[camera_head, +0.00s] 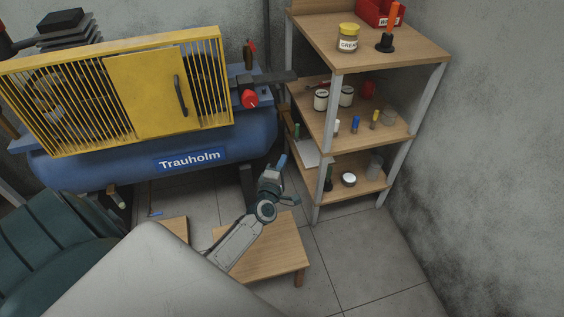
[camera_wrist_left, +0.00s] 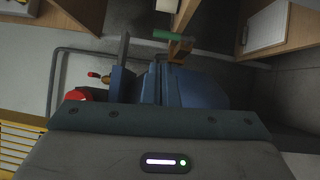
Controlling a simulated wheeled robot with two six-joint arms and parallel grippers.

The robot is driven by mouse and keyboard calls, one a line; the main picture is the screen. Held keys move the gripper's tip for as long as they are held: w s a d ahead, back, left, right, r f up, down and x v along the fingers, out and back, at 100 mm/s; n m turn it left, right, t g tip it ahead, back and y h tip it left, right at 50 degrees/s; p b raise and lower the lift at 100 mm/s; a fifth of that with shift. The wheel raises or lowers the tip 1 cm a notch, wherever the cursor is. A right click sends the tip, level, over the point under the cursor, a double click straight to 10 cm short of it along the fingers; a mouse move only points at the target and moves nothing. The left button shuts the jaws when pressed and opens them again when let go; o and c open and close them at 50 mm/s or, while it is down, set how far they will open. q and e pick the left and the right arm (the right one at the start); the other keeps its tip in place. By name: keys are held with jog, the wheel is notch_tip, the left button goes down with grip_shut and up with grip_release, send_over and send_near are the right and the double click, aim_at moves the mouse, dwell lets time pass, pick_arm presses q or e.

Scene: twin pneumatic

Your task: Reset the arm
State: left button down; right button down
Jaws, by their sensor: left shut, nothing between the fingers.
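My left arm reaches up from the bottom of the head view, over a low wooden table. Its gripper (camera_head: 281,162) has blue fingertips and is shut with nothing in it. It appears in front of the gap between the blue compressor tank (camera_head: 90,172) and the wooden shelf, apart from both as far as I can tell. In the left wrist view, my gripper's body with a lit indicator fills the bottom. A red knob (camera_wrist_left: 76,96) shows at its left. My right gripper is not in view.
The compressor has a yellow cage with a door (camera_head: 145,90) and a red knob (camera_head: 249,98). The shelf (camera_head: 320,50) at right holds jars and small bottles. A low wooden table (camera_head: 275,250) stands below my arm. Tiled floor (camera_head: 365,260) is clear at lower right.

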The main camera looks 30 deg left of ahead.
pick_arm(q)
jog(key=shift+s+d+f, duration=0.1)
jog(key=shift+s, duration=0.15)
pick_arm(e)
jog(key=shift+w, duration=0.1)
